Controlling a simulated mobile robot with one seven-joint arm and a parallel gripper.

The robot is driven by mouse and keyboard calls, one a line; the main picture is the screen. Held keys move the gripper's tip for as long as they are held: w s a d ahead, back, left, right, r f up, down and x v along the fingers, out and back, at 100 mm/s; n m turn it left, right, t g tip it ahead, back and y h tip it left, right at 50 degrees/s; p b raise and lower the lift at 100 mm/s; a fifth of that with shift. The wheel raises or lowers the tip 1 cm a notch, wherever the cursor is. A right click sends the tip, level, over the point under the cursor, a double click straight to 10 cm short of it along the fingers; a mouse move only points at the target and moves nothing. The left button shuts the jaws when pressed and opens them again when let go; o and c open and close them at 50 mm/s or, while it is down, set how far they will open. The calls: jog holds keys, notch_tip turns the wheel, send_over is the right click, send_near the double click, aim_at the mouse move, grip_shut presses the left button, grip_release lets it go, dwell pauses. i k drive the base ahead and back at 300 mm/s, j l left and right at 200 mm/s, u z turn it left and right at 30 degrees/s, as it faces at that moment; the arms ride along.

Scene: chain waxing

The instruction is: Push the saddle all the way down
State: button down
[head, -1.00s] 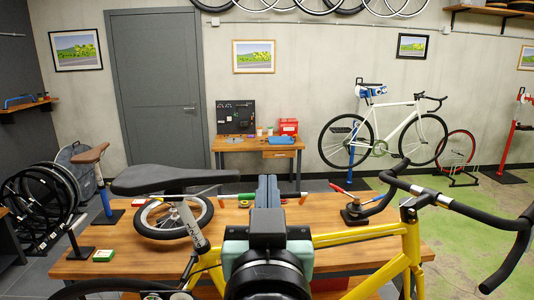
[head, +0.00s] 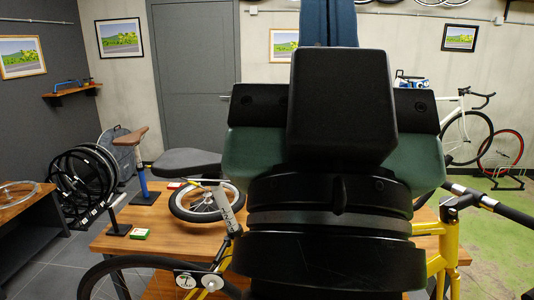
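The black saddle (head: 187,160) of the yellow bike (head: 448,255) shows left of centre in the head view. It sits above its grey seat post (head: 224,208). The saddle's right part is hidden behind my arm's end. My gripper (head: 328,22) stands large in front of the camera, its two blue fingers pointing up and side by side with no clear gap. The fingertips run to the top edge of the picture. The gripper appears shut and empty, and it looks apart from the saddle.
A brown saddle on a blue post (head: 140,170) stands at left. Wheels (head: 88,178) are racked beyond. Open floor lies at right.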

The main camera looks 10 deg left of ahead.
aim_at(180, 162)
jog(key=i+j+z, duration=0.1)
jog(key=j, duration=0.25)
jog(key=i+j+z, duration=0.15)
jog(key=j, duration=0.2)
jog(key=i+j+z, duration=0.1)
jog(key=j, duration=0.3)
jog(key=i+j+z, duration=0.1)
jog(key=i+j, duration=0.15)
jog(key=j, duration=0.15)
